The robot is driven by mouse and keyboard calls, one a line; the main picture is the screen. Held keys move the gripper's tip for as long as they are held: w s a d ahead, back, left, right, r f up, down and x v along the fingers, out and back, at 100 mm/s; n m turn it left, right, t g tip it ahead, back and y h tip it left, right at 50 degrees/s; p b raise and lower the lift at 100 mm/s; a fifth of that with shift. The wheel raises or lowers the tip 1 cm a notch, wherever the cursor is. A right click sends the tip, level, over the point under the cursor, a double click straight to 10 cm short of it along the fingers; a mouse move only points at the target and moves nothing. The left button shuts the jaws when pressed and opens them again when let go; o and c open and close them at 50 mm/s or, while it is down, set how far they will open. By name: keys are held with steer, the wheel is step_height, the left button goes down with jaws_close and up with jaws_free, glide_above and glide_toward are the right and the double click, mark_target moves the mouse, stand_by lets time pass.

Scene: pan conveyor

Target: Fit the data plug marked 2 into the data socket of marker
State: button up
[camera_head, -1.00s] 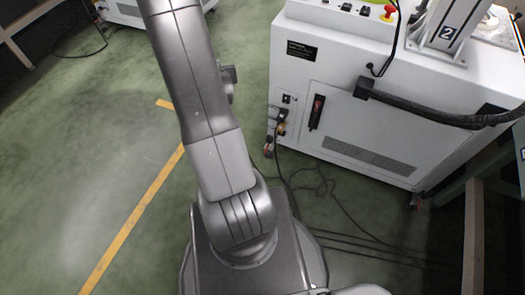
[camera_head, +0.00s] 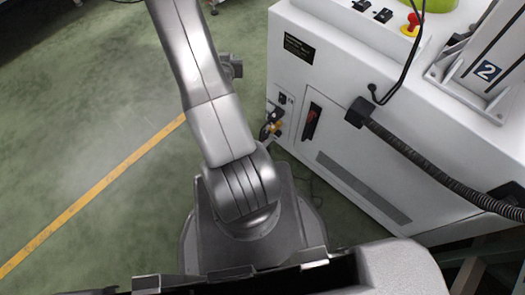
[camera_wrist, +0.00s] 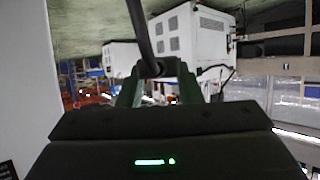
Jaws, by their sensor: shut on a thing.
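My gripper (camera_wrist: 155,82) shows only in the wrist view, where its two fingers are shut on a dark plug (camera_wrist: 152,68). A thick dark cable (camera_wrist: 139,28) runs from the plug up out of the picture. No mark on the plug can be read. A small panel of connectors (camera_head: 276,117) is on the machine's left edge, partly close to my arm. Which opening is the data socket is too small to tell.
A black corrugated hose (camera_head: 430,160) crosses the machine's front, with a red switch (camera_head: 311,122) beside it. Green floor with a yellow line (camera_head: 95,192) is clear at left. The wrist view shows a white cabinet (camera_wrist: 190,48) behind and a pale surface (camera_wrist: 25,75) close at left.

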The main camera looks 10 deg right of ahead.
steer(key=s+d+f+m+g+h+b, duration=0.1)
steer(key=s+f+b, duration=0.4)
steer(key=f, duration=0.7)
steer(key=s+d+f+m+g+h+b, duration=0.2)
steer(key=s+d+f+m+h+b, duration=0.1)
steer(key=f, duration=1)
steer(key=s+d+f+m+g+h+b, duration=0.1)
steer(key=s+d+f+m+h+b, duration=0.2)
steer(key=s+f+b, duration=0.4)
step_height(320, 180, down, 5)
steer(key=shift+s+f+m+g, duration=0.15)
steer(key=shift+s+m+g, duration=0.1)
steer(key=shift+m+g, duration=0.15)
steer(key=shift+a, duration=0.1)
steer(key=shift+w+d+b, duration=0.2)
steer(key=shift+w+d, duration=0.7)
steer(key=shift+d, duration=0.25)
steer(key=shift+w+d+b, duration=0.2)
steer(key=shift+w+d, duration=0.7)
steer(key=shift+d, duration=0.25)
steer(key=shift+w+d+b, duration=0.4)
steer(key=shift+w+d, duration=0.35)
steer(key=shift+d, duration=0.25)
steer(key=o, duration=1.1)
steer(key=shift+o, duration=0.2)
